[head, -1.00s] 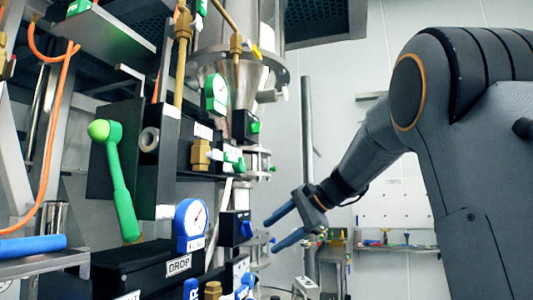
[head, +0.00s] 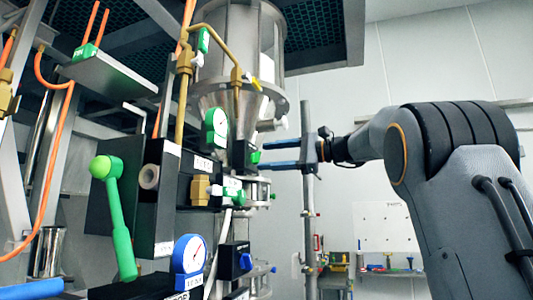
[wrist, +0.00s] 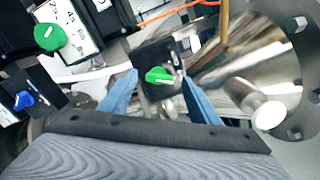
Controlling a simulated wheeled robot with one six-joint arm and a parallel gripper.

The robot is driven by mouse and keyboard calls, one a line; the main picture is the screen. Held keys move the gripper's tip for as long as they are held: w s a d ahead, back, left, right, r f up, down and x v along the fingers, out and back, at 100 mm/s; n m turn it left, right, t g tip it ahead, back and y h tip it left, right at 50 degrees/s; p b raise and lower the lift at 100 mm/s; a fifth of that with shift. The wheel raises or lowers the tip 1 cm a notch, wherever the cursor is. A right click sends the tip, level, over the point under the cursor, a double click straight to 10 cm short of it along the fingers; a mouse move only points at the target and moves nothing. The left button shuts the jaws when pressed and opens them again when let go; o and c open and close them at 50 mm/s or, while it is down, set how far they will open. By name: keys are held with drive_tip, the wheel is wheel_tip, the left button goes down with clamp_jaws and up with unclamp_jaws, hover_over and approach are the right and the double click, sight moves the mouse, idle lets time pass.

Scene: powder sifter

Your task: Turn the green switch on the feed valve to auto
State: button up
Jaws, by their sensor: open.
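A green switch (wrist: 159,76) on a small black box (wrist: 153,55) lies between the two blue fingers of my gripper (wrist: 158,80) in the wrist view. Its handle lies roughly crosswise there. Marks on the box are too small to read. In the head view the green switch (head: 255,157) sits on the side of the black box below the metal hopper. My gripper (head: 266,155) is open and level, its fingertips pointing left close to the switch. I cannot tell whether either finger touches it. The fingers straddle it from above and below in the head view.
A second green knob (wrist: 50,37) and a blue knob (wrist: 24,100) sit to the left in the wrist view. The steel hopper flange (head: 240,98), a white-tipped rod (wrist: 268,113) and a vertical post (head: 308,220) are close by. A green lever (head: 118,215) stands at left.

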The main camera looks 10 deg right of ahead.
drive_tip(key=shift+w+a, duration=0.45)
drive_tip(key=shift+a, duration=0.1)
drive_tip(key=c, duration=1.1)
drive_tip(key=shift+o, duration=0.2)
